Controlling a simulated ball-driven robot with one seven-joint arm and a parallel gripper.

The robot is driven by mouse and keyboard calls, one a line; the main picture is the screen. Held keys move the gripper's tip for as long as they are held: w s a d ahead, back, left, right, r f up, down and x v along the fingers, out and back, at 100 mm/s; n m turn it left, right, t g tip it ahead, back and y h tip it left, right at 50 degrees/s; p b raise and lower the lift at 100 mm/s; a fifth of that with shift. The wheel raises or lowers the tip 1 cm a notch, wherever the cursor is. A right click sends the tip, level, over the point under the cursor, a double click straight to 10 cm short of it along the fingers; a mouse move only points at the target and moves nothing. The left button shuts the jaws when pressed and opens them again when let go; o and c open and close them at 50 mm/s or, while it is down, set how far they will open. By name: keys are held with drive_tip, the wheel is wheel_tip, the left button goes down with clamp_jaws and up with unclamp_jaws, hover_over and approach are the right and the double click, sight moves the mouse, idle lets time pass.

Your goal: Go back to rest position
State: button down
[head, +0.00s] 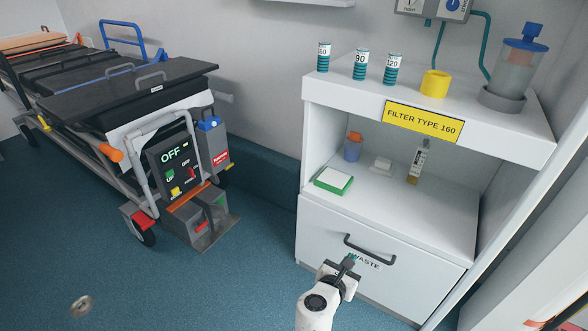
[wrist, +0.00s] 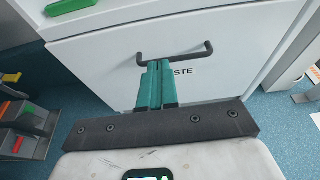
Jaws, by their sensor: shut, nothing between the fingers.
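My gripper (head: 349,261) is in front of the white waste drawer (head: 325,235) in the head view, close to the drawer's dark handle (head: 370,250). In the wrist view its teal fingers (wrist: 155,64) are together with nothing between them. The drawer front (wrist: 105,60) looks closed and partly hides behind my gripper.
A white cabinet (head: 545,145) carries labelled filters (head: 360,64), a yellow cup (head: 435,83) and a clear canister (head: 513,68). Its shelf holds a green-and-white box (head: 333,180) and small bottles. A stretcher (head: 130,100) stands left. Blue floor (head: 200,285) is mostly free, with a small round fitting (head: 81,306).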

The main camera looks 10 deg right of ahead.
drive_tip(key=s+d+f+m+g+y, duration=0.2)
drive_tip(key=s+d+m+g, duration=0.2)
drive_tip(key=s+m, duration=0.55)
drive_tip(key=s+d+f+m+g+y, duration=0.1)
drive_tip(key=s+d+f+m+g, duration=0.15)
drive_tip(key=s+d+m, duration=0.5)
drive_tip(key=s+a+r+m+g+y, duration=0.15)
drive_tip(key=s+a+m+y, duration=0.3)
drive_tip(key=s, duration=0.55)
drive_tip(key=s+a+r+m+g+y, duration=0.1)
drive_tip(key=s+a+r+m+y, duration=0.25)
drive_tip(key=s+m, duration=0.45)
wheel_tip(320, 180, up, 28)
drive_tip(key=s+n+p, duration=0.2)
drive_tip(key=p, duration=2.6)
drive_tip(key=shift+s+h, duration=0.15)
drive_tip(key=shift+h, duration=0.25)
